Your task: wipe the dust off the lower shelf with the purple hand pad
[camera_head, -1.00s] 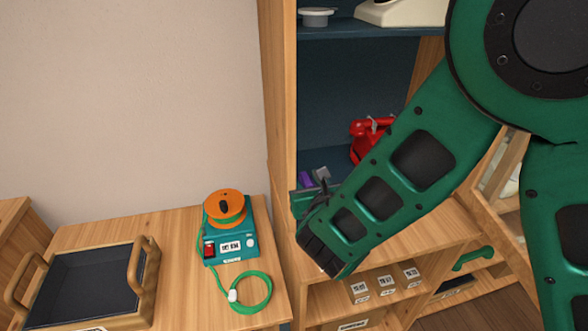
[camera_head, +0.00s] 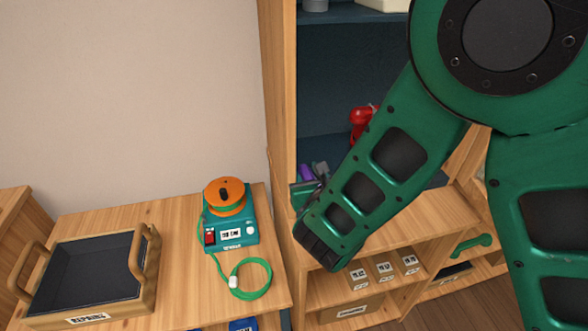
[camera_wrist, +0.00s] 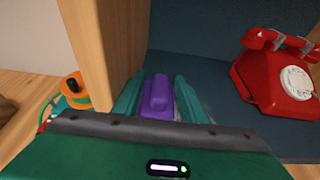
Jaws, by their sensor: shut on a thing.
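The purple hand pad (camera_wrist: 157,100) is between the fingers of my gripper (camera_wrist: 157,98), which is shut on it. In the head view only a small bit of the purple pad (camera_head: 305,173) shows beside my gripper (camera_head: 308,186); my arm hides the rest. The pad is at the left end of the blue-grey lower shelf (camera_wrist: 215,75), close to the wooden side post. Whether it touches the shelf cannot be told. Faint greyish marks lie by the fingers; dust elsewhere is hard to make out.
A red dial phone (camera_wrist: 277,75) stands on the shelf to the right of my gripper. The wooden post (camera_wrist: 108,50) is close on the left. A teal device with an orange reel (camera_head: 229,220) and a tray marked repairs (camera_head: 90,275) sit on the side table.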

